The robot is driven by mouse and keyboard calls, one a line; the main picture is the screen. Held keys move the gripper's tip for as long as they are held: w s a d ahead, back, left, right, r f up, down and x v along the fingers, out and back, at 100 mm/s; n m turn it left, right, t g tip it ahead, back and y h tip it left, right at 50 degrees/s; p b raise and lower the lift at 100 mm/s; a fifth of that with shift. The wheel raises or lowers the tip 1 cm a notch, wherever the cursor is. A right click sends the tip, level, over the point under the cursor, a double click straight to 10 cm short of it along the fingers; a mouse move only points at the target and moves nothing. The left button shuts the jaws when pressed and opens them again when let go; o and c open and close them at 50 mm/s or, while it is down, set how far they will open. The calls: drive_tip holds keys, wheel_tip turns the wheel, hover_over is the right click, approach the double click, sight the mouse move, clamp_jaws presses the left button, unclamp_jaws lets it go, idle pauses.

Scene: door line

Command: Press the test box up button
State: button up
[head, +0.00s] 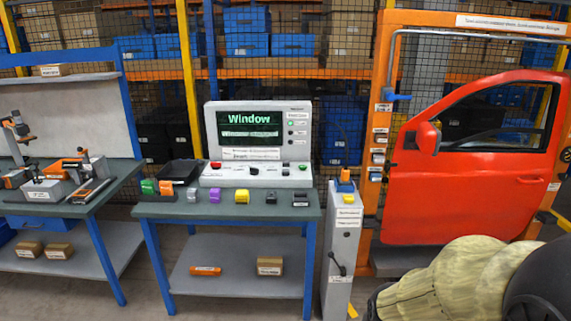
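The test box (258,142) is a light grey console on the middle table, with an upright panel and a low sloped control base. Its screen (249,132) reads "Window" with a smaller line beneath. The labels are too small to read, so I cannot tell which is the up button. My arm, in a beige cover, shows at the lower right, well apart from the box. My gripper's fingers are not visible.
Several coloured parts, including a yellow one (242,196), line the table's front edge (226,210). A black tray (180,170) stands left of the box. A grey post (344,250) and a red car door (470,185) stand to the right. A tool bench (100,188) stands left.

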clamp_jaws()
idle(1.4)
